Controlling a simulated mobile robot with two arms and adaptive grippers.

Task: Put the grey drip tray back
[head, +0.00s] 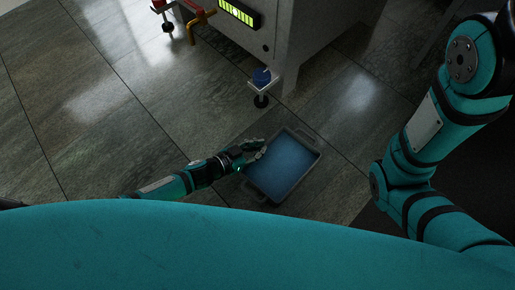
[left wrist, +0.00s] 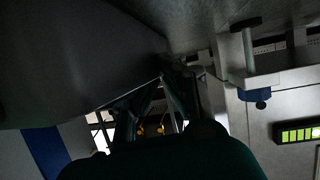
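The grey drip tray (head: 313,171) is in the middle of the head view, above or on the tiled floor; I cannot tell which. It is rectangular with a raised rim, a bluish inner surface and a handle at each short end. My left gripper (head: 257,151) is at the tray's upper left rim. In the left wrist view, its fingers (left wrist: 160,82) come close together beside a large dark surface (left wrist: 75,60), probably the tray. Whether they grip the rim is too dark to see. My right arm is at the right of the head view, with its gripper out of sight.
A grey press (head: 310,35) stands above the tray in the head view, with a lit green display (head: 239,13). A blue-topped foot (head: 261,77) stands out at its lower corner. Bare floor tiles (head: 100,120) lie to the left.

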